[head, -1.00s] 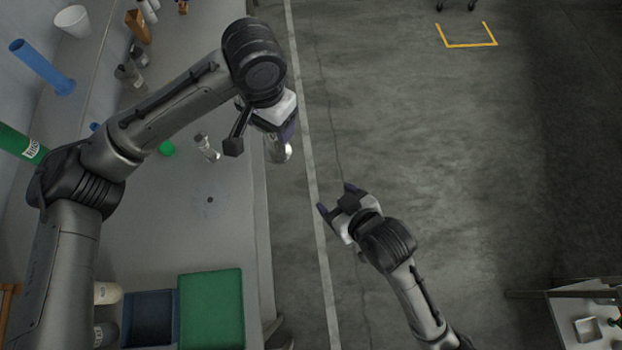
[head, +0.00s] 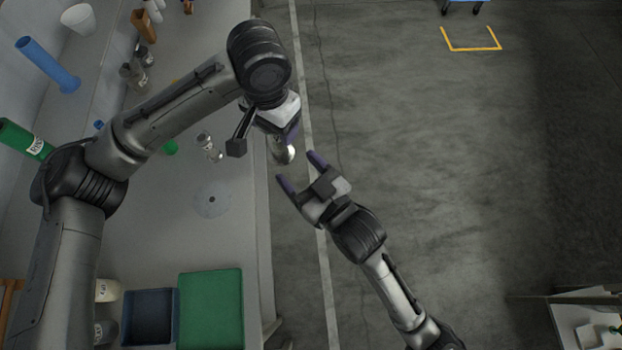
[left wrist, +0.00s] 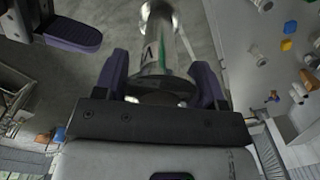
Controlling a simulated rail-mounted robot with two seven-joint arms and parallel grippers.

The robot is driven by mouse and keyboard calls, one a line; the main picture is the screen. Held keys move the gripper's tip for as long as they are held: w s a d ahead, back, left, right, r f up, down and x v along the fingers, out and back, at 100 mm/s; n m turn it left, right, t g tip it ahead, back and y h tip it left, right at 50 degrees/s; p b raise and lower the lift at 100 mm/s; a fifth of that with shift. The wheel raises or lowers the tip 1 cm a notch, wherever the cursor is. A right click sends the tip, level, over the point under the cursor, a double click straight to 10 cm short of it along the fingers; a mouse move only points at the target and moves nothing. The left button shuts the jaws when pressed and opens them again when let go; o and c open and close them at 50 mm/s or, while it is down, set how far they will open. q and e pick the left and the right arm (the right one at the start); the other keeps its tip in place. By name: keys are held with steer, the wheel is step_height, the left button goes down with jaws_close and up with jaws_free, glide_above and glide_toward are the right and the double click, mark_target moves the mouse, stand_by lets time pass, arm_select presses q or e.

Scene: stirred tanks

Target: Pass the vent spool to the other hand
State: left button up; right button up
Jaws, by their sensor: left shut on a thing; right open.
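The vent spool (head: 284,153) is a shiny metal tube, held past the bench's right edge over the floor. My left gripper (head: 286,138) is shut on it. One purple finger of the right gripper also shows at the upper left of the left wrist view (left wrist: 72,33).
The grey bench (head: 225,255) carries a green tray (head: 210,310), a dark blue bin (head: 149,318), a small metal fitting (head: 208,147) and a flat round disc (head: 211,200). A blue tube (head: 48,65) lies at the far left. The floor (head: 420,150) to the right is clear.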

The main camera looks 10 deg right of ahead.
mark_target(276, 147)
steer(key=x, duration=0.8)
steer(key=shift+s+a, duration=0.1)
steer(key=shift+a, duration=0.05)
steer(key=c, duration=1)
arm_select(q)
steer(key=o, duration=0.9)
steer(key=shift+c, duration=0.2)
arm_select(e)
steer(key=shift+r, duration=0.1)
steer(key=shift+c, duration=0.9)
arm_select(q)
steer(key=o, duration=0.3)
steer(key=shift+d, duration=0.1)
